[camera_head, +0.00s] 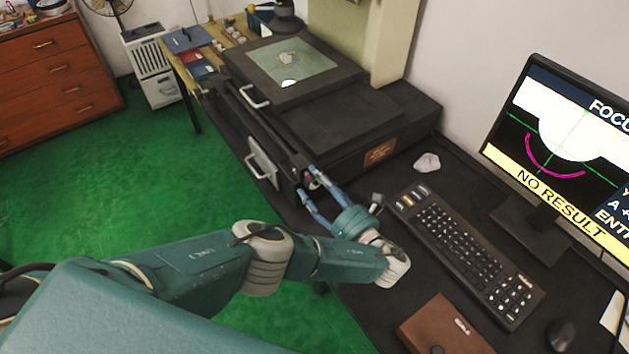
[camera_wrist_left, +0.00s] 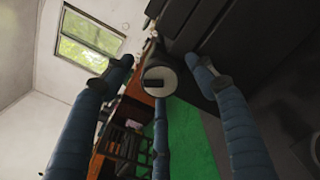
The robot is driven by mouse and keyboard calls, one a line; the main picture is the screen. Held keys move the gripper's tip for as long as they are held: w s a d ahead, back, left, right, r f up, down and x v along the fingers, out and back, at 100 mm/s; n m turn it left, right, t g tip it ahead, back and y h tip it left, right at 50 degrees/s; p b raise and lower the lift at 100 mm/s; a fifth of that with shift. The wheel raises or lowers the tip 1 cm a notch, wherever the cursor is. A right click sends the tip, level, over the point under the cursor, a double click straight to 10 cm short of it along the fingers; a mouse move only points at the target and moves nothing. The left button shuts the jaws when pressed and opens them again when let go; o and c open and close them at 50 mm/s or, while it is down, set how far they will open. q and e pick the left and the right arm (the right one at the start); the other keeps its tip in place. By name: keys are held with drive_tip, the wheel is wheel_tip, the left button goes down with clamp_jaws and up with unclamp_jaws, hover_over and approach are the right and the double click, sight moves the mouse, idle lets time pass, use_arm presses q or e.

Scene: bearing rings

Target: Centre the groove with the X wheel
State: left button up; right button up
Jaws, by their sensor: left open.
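My left gripper (camera_head: 308,182) is open at the front right corner of the dark measuring machine (camera_head: 360,133). In the left wrist view its fingers (camera_wrist_left: 160,78) spread around a round knob with a pale face and a dark bar, probably the X wheel (camera_wrist_left: 150,74). I cannot tell whether they touch it. In the head view the fingers largely hide that spot. A small ring piece (camera_head: 289,58) lies on the glass stage (camera_head: 310,73). My right gripper is out of view.
A keyboard (camera_head: 460,255), a mouse (camera_head: 560,334) and a brown case (camera_head: 445,328) lie on the dark desk right of my arm. A crumpled pale piece (camera_head: 427,162) lies behind the keyboard. Metal handles (camera_head: 262,165) stick out along the machine's left side.

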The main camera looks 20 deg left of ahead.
use_arm(q)
drive_tip(key=v, duration=0.6)
